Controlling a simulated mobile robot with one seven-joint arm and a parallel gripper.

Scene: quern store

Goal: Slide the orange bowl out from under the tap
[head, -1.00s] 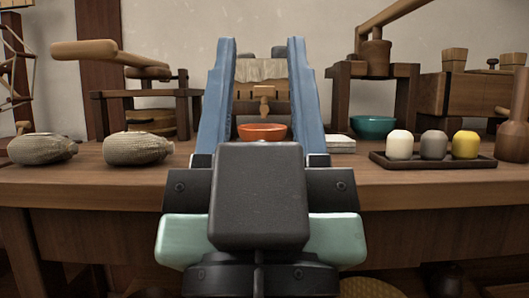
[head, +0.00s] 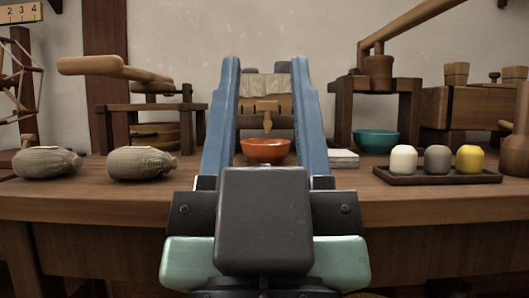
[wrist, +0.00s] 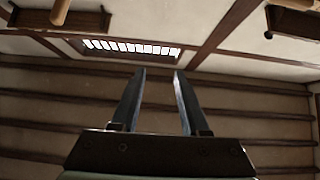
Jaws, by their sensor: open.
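The orange bowl (head: 265,150) stands upright on the wooden table, seen between my fingers in the head view. The wooden tap (head: 266,113) sticks out from a wooden box (head: 254,112) above the bowl, with a cloth on top. My gripper (head: 266,64) is open and empty, its two blue fingers raised on either side of the bowl in the picture. It is in front of the bowl and not touching it. In the wrist view my gripper (wrist: 162,72) points at the ceiling and wall, with nothing between the fingers.
Two tied sacks (head: 140,163) lie at left, near a wooden quern stand (head: 150,108). Right of the bowl are a pale stack (head: 343,158), a teal bowl (head: 376,141) and a tray (head: 440,179) with white, grey and yellow pots. The table's front edge (head: 420,208) is near.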

